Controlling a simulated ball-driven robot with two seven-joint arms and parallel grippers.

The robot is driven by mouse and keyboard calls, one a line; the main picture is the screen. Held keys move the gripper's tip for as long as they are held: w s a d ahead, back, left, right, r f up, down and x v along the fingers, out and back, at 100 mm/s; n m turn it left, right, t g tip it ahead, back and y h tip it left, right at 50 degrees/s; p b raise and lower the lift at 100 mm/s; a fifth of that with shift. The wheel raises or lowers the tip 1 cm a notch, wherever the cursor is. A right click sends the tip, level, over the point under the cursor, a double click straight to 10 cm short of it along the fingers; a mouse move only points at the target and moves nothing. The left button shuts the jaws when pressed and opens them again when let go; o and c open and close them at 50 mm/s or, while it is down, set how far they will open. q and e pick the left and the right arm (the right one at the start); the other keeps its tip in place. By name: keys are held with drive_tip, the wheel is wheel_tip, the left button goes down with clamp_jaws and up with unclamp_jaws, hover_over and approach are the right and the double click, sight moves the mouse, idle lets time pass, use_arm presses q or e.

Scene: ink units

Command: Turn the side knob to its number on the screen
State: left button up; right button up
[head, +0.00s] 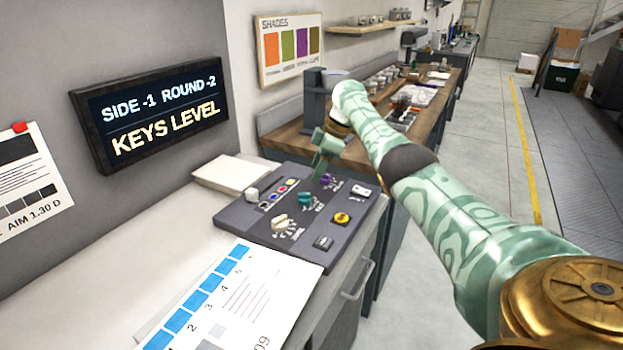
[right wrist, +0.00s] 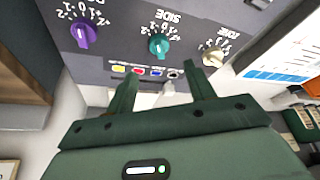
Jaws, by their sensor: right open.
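The screen (head: 155,108) on the wall reads "SIDE -1 ROUND -2" and "KEYS LEVEL". The side knob is teal (head: 305,199) and sits mid-panel on the dark console (head: 235,215). In the right wrist view the side knob (right wrist: 159,44) stands under the label SIDE, with a number scale around it. I cannot tell its exact setting. My right gripper (head: 319,168) is dark green, open and empty, above the console's far side. In the right wrist view its fingertips (right wrist: 160,66) are apart, below the side knob in the picture and not around it. My left gripper is out of view.
A purple knob (right wrist: 86,36) and a cream knob (right wrist: 212,54) flank the side knob. Small coloured keys (right wrist: 138,71) and a pale lever (head: 252,194) are close by. A yellow knob (head: 342,218) and printed sheet (head: 225,290) are nearer the front.

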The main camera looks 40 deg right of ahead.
drive_tip(key=p+v, duration=0.2)
drive_tip(key=v, duration=0.5)
drive_tip(key=shift+s+r, duration=0.15)
drive_tip(key=shift+r, duration=0.2)
drive_tip(key=shift+d, duration=0.15)
